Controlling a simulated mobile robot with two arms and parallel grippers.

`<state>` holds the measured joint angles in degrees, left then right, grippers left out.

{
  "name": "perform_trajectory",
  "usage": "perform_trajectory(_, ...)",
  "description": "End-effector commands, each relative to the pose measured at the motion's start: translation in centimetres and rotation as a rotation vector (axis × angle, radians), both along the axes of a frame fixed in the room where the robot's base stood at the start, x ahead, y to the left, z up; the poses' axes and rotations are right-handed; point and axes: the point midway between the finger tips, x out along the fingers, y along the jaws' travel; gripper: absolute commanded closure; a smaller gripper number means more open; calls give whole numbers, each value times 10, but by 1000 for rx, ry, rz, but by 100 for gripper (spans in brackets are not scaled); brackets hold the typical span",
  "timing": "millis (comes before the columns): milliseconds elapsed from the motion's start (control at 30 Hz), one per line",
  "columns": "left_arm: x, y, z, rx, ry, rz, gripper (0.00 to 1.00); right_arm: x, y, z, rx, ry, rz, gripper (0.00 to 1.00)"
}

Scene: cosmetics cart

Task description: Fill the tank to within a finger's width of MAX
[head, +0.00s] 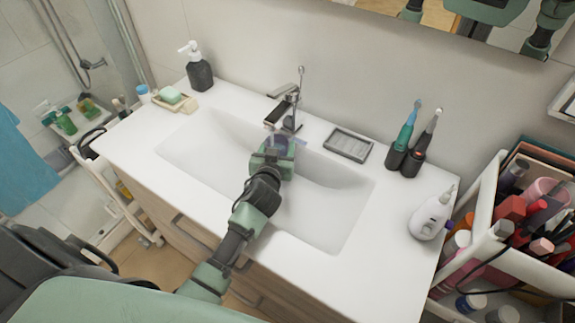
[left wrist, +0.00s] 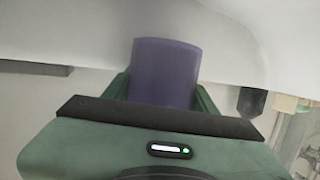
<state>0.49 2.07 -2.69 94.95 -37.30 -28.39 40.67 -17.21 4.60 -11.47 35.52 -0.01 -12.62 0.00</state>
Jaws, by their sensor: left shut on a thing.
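My left gripper (head: 273,157) is over the white sink basin (head: 205,145), just below the faucet (head: 290,105). It is shut on a translucent purple tank (head: 284,142), mostly hidden behind the gripper in the head view. In the left wrist view the purple tank (left wrist: 166,72) stands between the green fingers (left wrist: 205,103). No MAX mark or water level can be made out on it, and I cannot tell whether water is running. A white appliance (head: 431,216) stands on the counter at the right. My right gripper is not in view.
On the counter (head: 385,250) are a dark soap dispenser (head: 199,72), a soap dish (head: 176,100), a grey tray (head: 348,144) and two electric toothbrushes (head: 408,150). A crowded cosmetics cart (head: 515,262) stands at the right. A mirror (head: 470,22) hangs above.

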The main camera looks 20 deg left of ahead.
Motion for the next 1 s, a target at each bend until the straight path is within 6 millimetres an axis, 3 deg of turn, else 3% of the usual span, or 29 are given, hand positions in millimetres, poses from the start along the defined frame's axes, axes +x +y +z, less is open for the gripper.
perform_trajectory(100, -8, -23, -6, -13, 5, -12, 91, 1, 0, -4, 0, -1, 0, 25)
perform_trajectory(233, -13, -35, -5, -12, 4, -13, 91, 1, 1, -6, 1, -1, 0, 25)
perform_trajectory(1000, -39, -53, 32, -13, 4, -14, 91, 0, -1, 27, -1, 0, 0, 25)
